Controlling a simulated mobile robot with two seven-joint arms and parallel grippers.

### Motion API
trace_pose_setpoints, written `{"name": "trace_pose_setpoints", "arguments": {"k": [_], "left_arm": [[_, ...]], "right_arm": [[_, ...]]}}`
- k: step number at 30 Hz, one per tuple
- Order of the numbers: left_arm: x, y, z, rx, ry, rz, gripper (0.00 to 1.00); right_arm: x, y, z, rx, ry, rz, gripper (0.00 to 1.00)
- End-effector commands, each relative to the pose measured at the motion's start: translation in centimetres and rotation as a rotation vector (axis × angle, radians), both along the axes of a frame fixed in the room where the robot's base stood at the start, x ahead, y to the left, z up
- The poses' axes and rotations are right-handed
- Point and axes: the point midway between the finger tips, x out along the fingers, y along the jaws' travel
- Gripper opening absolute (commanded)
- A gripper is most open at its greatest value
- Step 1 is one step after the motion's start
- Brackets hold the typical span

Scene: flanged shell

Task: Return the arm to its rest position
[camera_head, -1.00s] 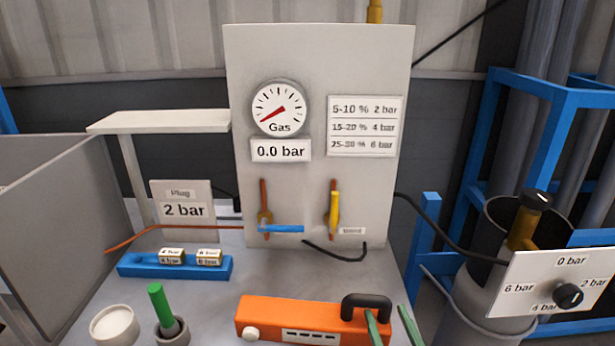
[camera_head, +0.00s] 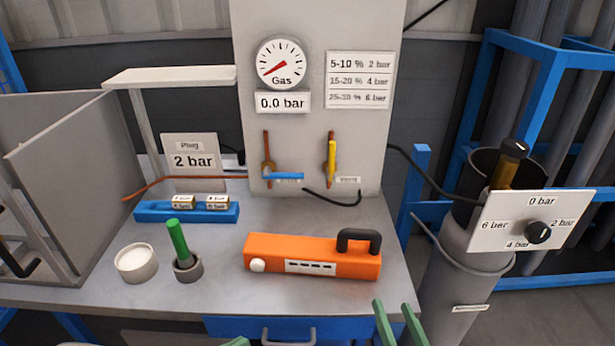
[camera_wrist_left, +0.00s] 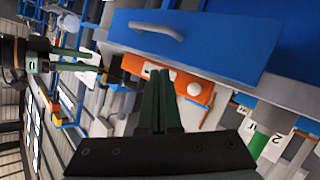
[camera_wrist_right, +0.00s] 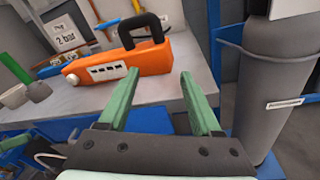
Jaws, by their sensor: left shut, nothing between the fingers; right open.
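My right gripper (camera_head: 396,318) shows at the bottom of the head view, its green fingers apart, in front of the table's front edge. In the right wrist view (camera_wrist_right: 160,105) it is open and empty, with the orange case (camera_wrist_right: 128,72) beyond it on the table. Only a green tip of my left gripper (camera_head: 237,342) shows at the bottom edge of the head view. In the left wrist view its fingers (camera_wrist_left: 160,90) are shut together with nothing between them. The orange case (camera_head: 310,256) with a black handle sits on the table.
A blue drawer (camera_head: 310,328) is under the table (camera_head: 210,290). A green rod (camera_head: 178,238) stands in a grey cup beside a white pot (camera_head: 136,262). To the right are a grey cylinder (camera_head: 450,270) and a dial panel (camera_head: 530,220).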

Motion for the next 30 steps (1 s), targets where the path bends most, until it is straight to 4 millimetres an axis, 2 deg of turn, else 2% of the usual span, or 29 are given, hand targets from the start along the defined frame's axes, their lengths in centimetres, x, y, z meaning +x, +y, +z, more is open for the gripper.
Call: {"name": "trace_pose_setpoints", "arguments": {"k": [5, 11, 21, 25, 30], "left_arm": [[-0.6, 0.8, -2.4, 0.074, 0.019, 0.078, 0.00], [-2.1, 1.7, -5.7, 0.176, 0.055, 0.162, 0.00], [-6.5, 3.2, -10.9, 0.374, 0.145, 0.280, 0.00], [-8.0, 3.5, -12.1, 0.432, 0.171, 0.302, 0.00], [-8.9, 3.7, -12.8, 0.469, 0.185, 0.312, 0.00]], "right_arm": [[-1.5, -0.6, -3.4, 0.480, 0.179, -0.078, 0.66], [-4.0, -1.1, -7.7, 1.080, 0.380, -0.253, 0.66], [-10.0, -1.3, -14.3, 2.086, 0.598, -0.768, 0.66], [-11.8, -1.3, -15.7, 2.339, 0.608, -0.951, 0.66], [-13.0, -1.2, -16.6, 2.495, 0.599, -1.073, 0.66]]}}
